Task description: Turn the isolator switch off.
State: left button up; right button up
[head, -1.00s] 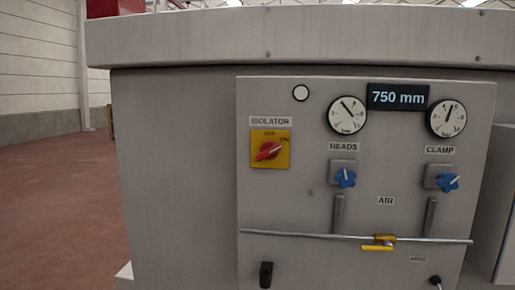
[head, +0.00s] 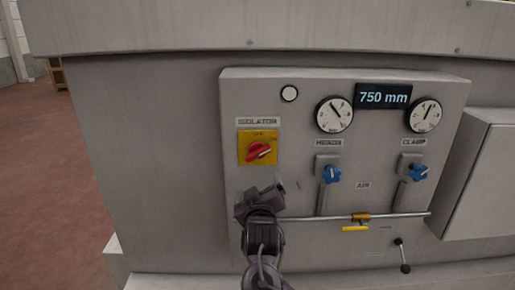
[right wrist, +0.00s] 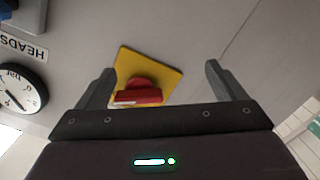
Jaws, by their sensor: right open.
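The isolator switch is a red rotary knob (head: 258,151) on a yellow square plate (head: 246,158), under the ISOLATOR label on the grey panel. The knob is tilted, with one end pointing up and right toward the ON mark. My right gripper (head: 264,190) is just below the plate in the head view, apart from the knob. In the right wrist view, my right gripper (right wrist: 160,82) is open and empty. The red knob (right wrist: 138,93) and yellow plate (right wrist: 165,77) show between its two fingers, upside down. My left gripper is not in view.
Two gauges (head: 333,114) and a 750 mm display (head: 384,97) sit right of the isolator. Blue HEADS (head: 332,175) and CLAMP (head: 419,172) knobs are below them. A horizontal pipe with a yellow valve lever (head: 355,228) crosses the lower panel. A grey box (head: 478,180) stands at right.

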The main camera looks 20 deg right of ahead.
aim_at(258, 155)
notch_tip(258, 155, up, 7)
jog(key=t+p, duration=0.1)
jog(key=p+x, duration=0.2)
jog(key=x, duration=0.3)
jog(key=shift+w+d+p, duration=0.1)
jog(key=shift+w+p, duration=0.2)
jog(key=shift+p, duration=0.1)
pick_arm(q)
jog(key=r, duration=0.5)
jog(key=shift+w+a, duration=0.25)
pick_arm(e)
jog(key=shift+w+d+f, duration=0.1)
jog(key=shift+w+d, duration=0.05)
jog(key=shift+w, duration=0.25)
jog(key=c, duration=1)
jog(key=shift+o, duration=0.2)
